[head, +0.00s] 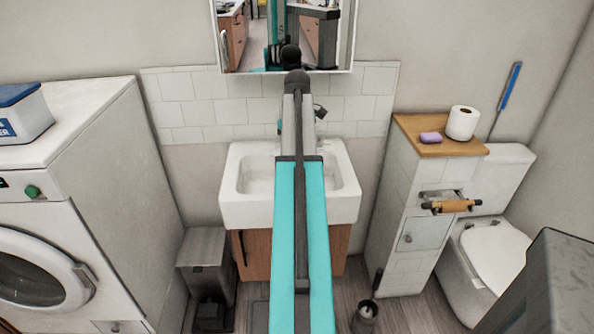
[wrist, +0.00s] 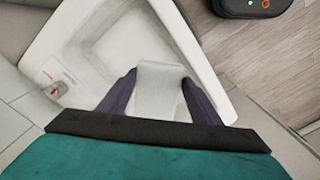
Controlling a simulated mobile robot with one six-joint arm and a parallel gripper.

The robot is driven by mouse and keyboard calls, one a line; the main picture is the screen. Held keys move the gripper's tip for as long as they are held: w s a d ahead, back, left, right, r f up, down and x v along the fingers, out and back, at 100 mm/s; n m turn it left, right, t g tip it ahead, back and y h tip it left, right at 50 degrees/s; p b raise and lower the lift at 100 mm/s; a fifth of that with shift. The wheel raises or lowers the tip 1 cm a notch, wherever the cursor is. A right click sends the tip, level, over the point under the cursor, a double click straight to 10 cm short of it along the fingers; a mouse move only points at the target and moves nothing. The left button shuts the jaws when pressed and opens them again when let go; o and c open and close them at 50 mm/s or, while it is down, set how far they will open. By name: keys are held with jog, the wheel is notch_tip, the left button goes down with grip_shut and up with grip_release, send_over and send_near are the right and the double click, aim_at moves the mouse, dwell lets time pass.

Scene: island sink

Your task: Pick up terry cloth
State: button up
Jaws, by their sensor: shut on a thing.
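In the wrist view my gripper (wrist: 159,78) is shut on a pale grey-white cloth (wrist: 160,103), which lies between its two dark purple fingers. The cloth and fingers appear over the white sink (wrist: 85,35); I cannot tell whether the cloth touches the basin. In the head view the same sink (head: 245,212) stands against the wall. My teal arm crosses the middle of the head view and covers part of the sink. The cloth and fingertips cannot be made out there.
A washing machine (head: 80,170) stands left, a pedal bin (head: 205,255) beside the sink. At right are a tiled cabinet (head: 412,205) with a wooden top holding a toilet roll (head: 462,122) and purple soap (head: 430,138), and a toilet (head: 495,255). A mirror (head: 345,35) hangs above.

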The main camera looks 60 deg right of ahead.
notch_tip(320, 180, up, 12)
jog(key=shift+b, duration=0.45)
dwell(0.5)
